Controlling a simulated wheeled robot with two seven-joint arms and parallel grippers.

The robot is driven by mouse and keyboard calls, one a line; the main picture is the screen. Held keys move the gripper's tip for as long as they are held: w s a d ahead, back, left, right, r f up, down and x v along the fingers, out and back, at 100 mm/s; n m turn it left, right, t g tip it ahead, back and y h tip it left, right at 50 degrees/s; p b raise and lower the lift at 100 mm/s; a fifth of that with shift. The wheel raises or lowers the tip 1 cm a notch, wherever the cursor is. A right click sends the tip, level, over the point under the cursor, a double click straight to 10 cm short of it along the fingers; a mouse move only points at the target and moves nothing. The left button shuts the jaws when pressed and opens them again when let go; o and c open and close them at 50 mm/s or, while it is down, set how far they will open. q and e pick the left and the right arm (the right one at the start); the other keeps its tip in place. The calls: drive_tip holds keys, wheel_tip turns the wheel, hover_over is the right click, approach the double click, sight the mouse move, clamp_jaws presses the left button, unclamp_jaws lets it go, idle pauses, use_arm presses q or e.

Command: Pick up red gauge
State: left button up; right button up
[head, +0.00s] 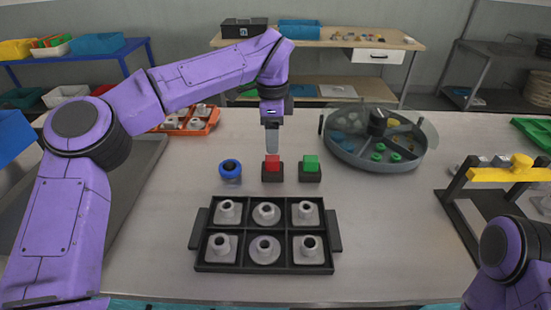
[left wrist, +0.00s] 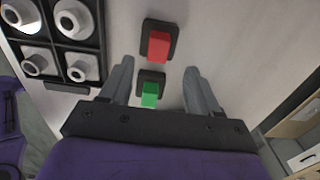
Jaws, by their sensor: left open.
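The red gauge (head: 272,162) is a red block in a black square base, standing on the grey table. The green gauge (head: 310,166), alike but green, stands just to its right. My left gripper (head: 272,150) points down at the red gauge from above and behind in the head view. In the left wrist view my left gripper (left wrist: 159,66) is open with nothing held. There the red gauge (left wrist: 159,46) lies beyond the fingertips, and the green gauge (left wrist: 150,92) shows between the fingers. My right gripper is out of view; only part of my right arm shows.
A blue ring-topped piece (head: 230,168) stands left of the red gauge. A black tray (head: 200,233) with several grey fittings lies in front. A round grey basin (head: 350,153) with green rings stands at right. A black-and-yellow frame (head: 500,174) is farther right. An orange bin (head: 208,128) is behind left.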

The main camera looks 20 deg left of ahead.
sight(272, 158)
use_arm(q)
wheel_tip(272, 158, down, 6)
drive_tip(key=shift+s+f+p, duration=0.1)
drive_tip(key=shift+f+p, duration=0.1)
drive_tip(key=shift+p, duration=0.7)
drive_tip(key=shift+s+f, duration=0.1)
drive_tip(key=shift+f, duration=0.2)
drive_tip(key=c, duration=1.1)
